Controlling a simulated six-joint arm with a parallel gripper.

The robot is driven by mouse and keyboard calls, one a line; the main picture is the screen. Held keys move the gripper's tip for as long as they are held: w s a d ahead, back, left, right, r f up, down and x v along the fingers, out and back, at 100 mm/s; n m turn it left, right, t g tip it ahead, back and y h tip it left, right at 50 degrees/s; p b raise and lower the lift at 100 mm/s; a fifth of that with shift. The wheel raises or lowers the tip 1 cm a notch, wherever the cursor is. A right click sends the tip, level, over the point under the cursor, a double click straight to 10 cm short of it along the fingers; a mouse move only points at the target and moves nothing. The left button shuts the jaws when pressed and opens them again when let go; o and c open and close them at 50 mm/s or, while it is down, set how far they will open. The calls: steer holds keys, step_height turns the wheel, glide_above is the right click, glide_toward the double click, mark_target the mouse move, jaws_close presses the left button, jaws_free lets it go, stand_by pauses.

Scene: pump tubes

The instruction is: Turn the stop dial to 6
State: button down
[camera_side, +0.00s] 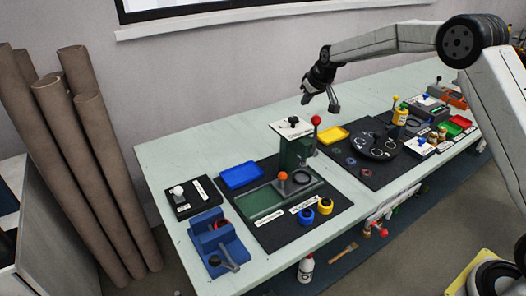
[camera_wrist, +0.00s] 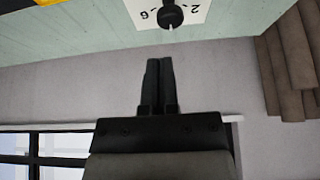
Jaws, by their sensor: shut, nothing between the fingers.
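The stop dial, a black knob, sits on a white plate (camera_side: 284,126) on top of a green box (camera_side: 290,153) in the side view. In the wrist view, the knob (camera_wrist: 171,15) is at the top edge, with a pale pointer mark at its lower side. My gripper (camera_wrist: 160,64) is shut and empty. In the side view it hangs in the air above the green box, apart from the dial.
A lever with a red ball (camera_side: 316,120) rises right beside the green box. A blue tray (camera_side: 241,175) and a yellow tray (camera_side: 333,135) lie nearby.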

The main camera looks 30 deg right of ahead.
steer(key=shift+f, duration=0.15)
steer(key=shift+f, duration=3.35)
steer(key=shift+w+a, duration=0.2)
steer(key=shift+w, duration=0.1)
steer(key=shift+a, duration=1)
steer(key=shift+s+a, duration=0.1)
steer(key=shift+s, duration=0.3)
steer(key=shift+r, duration=0.2)
steer(key=shift+r, duration=2.85)
steer(key=shift+s, duration=0.1)
